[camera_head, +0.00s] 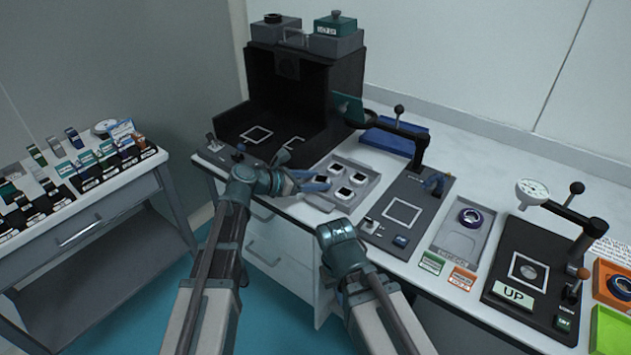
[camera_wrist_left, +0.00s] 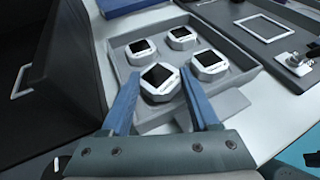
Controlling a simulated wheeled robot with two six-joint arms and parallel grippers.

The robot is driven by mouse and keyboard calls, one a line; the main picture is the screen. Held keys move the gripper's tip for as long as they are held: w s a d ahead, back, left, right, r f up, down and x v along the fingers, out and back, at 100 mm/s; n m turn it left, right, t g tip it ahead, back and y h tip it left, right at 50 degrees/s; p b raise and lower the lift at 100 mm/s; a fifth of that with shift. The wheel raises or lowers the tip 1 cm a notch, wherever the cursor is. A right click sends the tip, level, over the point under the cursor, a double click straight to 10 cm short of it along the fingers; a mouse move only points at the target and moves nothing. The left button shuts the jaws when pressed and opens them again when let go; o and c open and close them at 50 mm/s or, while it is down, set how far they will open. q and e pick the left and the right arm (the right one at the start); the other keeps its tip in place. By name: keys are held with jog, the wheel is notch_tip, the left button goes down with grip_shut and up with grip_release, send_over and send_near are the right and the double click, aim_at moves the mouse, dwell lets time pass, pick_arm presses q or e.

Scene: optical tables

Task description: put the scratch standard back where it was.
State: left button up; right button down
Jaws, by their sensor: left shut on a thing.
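Several white octagonal pieces with dark square tops are at the grey tray (camera_head: 373,192), which also shows in the left wrist view (camera_wrist_left: 118,55). My left gripper (camera_head: 322,181) is at the tray's near left side. Its blue fingers, also seen in the left wrist view (camera_wrist_left: 160,92), are shut on the nearest white piece (camera_wrist_left: 160,82), which I take for the scratch standard. The piece sits low and level; I cannot tell whether it touches the tray floor. No label on it is readable. My right gripper (camera_head: 336,232) is low in the middle, its fingertips hidden.
A dark open-fronted box (camera_head: 290,85) stands behind the tray. A dark plate with a white square outline (camera_head: 402,212) and a lever arm (camera_head: 418,150) stand to the right. A gauge stand (camera_head: 530,268) is farther right. A side table (camera_head: 95,200) holds many small items.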

pick_arm(q)
jog(key=shift+s+f+b, duration=0.2)
jog(key=shift+f+b, duration=0.15)
jog(key=o, duration=1.1)
jog(key=shift+r+p, duration=0.25)
jog(key=shift+p, duration=0.05)
jog(key=p+v, duration=0.1)
jog(key=v, duration=0.2)
jog(key=p+v, duration=0.2)
jog(key=v, duration=0.2)
jog(key=r+p+v, duration=0.1)
jog(key=p+v, duration=0.1)
jog(key=v, duration=0.2)
jog(key=shift+w+d, duration=0.1)
jog(key=shift+w, duration=0.15)
jog(key=shift+s+a+r, duration=0.1)
jog(key=shift+s+a, duration=0.15)
jog(key=shift+a, duration=0.25)
